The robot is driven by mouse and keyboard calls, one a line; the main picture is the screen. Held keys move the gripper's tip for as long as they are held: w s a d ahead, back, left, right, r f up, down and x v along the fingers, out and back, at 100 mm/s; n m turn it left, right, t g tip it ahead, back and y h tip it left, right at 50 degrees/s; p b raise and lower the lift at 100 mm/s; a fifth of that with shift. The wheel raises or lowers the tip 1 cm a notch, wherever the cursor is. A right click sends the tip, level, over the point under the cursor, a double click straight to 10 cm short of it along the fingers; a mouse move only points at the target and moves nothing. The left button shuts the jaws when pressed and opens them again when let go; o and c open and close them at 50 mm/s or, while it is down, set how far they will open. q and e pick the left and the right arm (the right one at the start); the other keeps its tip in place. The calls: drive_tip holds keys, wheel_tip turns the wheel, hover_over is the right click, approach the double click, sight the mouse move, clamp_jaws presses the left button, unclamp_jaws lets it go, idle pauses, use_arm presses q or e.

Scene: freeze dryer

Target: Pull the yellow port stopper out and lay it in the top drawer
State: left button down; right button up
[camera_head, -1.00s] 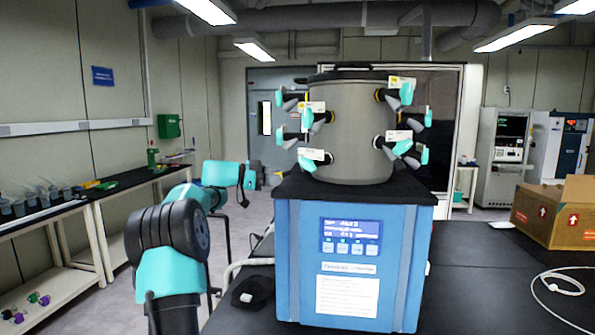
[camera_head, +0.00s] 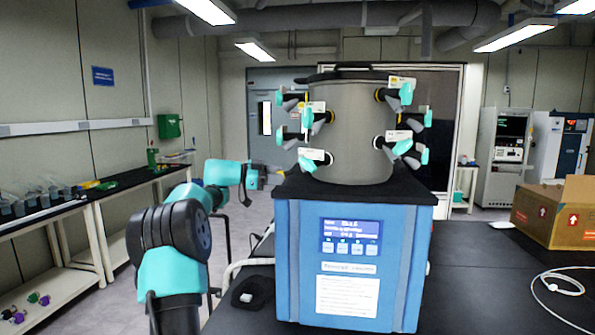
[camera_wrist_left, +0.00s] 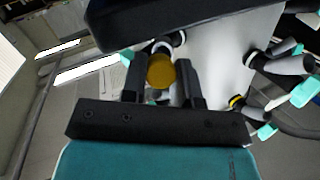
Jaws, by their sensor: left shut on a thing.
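The yellow port stopper (camera_wrist_left: 160,71) sits between the two fingers of my left gripper (camera_wrist_left: 161,84) in the left wrist view, and the gripper is shut on it. Just beyond it is a white port with a dark ring (camera_wrist_left: 168,42); I cannot tell whether the stopper still touches that port. No drawer can be made out. My right gripper is not in view.
Several black ports with teal valves (camera_head: 308,163) stick out around the drum. The blue dryer body (camera_head: 305,280) stands on a black bench (camera_head: 480,285). A cardboard box (camera_head: 550,222) and a white cable (camera_head: 556,290) lie at the right. A side bench (camera_head: 130,178) runs along the left wall.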

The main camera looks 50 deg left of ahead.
use_arm(q)
drive_tip(key=shift+w+d+r, duration=0.15)
drive_tip(key=shift+w, duration=0.15)
idle(0.6)
drive_tip(key=shift+f+v, duration=0.15)
drive_tip(key=shift+v, duration=1.3)
drive_tip(key=shift+f+v, duration=0.15)
drive_tip(key=shift+v, duration=1.25)
